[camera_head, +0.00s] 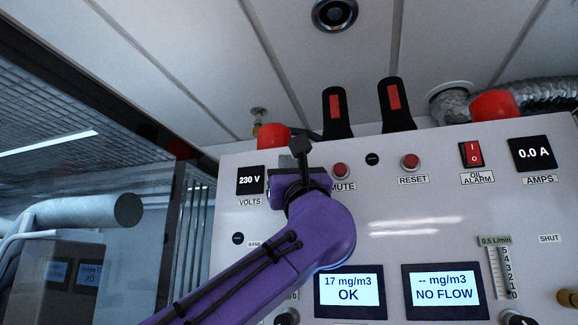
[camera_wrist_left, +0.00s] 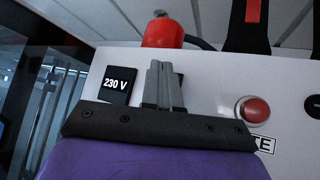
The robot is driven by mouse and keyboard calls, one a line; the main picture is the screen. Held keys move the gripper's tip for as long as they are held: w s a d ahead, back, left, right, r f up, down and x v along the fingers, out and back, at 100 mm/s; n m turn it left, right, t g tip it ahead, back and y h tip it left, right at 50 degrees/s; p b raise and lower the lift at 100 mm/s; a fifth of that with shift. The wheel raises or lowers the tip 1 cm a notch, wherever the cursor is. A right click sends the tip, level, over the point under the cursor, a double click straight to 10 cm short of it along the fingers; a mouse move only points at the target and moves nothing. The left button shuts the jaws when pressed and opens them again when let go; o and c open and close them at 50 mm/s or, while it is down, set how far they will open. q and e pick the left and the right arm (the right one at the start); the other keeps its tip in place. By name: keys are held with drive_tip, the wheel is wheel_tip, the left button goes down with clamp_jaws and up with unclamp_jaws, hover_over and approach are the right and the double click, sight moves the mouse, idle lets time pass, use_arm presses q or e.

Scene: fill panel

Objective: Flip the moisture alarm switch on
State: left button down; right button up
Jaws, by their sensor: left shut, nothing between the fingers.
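My left gripper (camera_head: 300,149) is in front of the upper left of the white panel (camera_head: 400,215), between the 230 V display (camera_head: 250,180) and the red MUTE button (camera_head: 340,171). In the left wrist view its grey fingers (camera_wrist_left: 160,80) are together with nothing between them. A dark edge (camera_wrist_left: 181,92) shows just right of the fingers; it may be part of a switch, mostly hidden behind them. No moisture alarm label is readable. Whether the fingers touch the panel, I cannot tell. My right gripper is not in view.
A red rocker switch (camera_head: 471,154) labelled OIL ALARM sits at the right, beside the 0.0 A display (camera_head: 531,153). A RESET button (camera_head: 410,162) is mid-panel. Below are two screens reading OK (camera_head: 350,293) and NO FLOW (camera_head: 445,292). Red knobs and black handles rise behind the top edge.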

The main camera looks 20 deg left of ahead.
use_arm(q)
drive_tip(key=shift+w, duration=0.5)
idle(0.7)
drive_tip(key=shift+s, duration=0.1)
drive_tip(key=shift+s+f+b, duration=0.1)
drive_tip(key=shift+s+b, duration=0.65)
drive_tip(key=shift+s, duration=0.05)
drive_tip(key=s+b, duration=0.2)
drive_tip(key=s+f+b, duration=0.1)
drive_tip(key=s+b, duration=0.1)
drive_tip(key=shift+s+a, duration=0.1)
drive_tip(key=shift+s, duration=0.3)
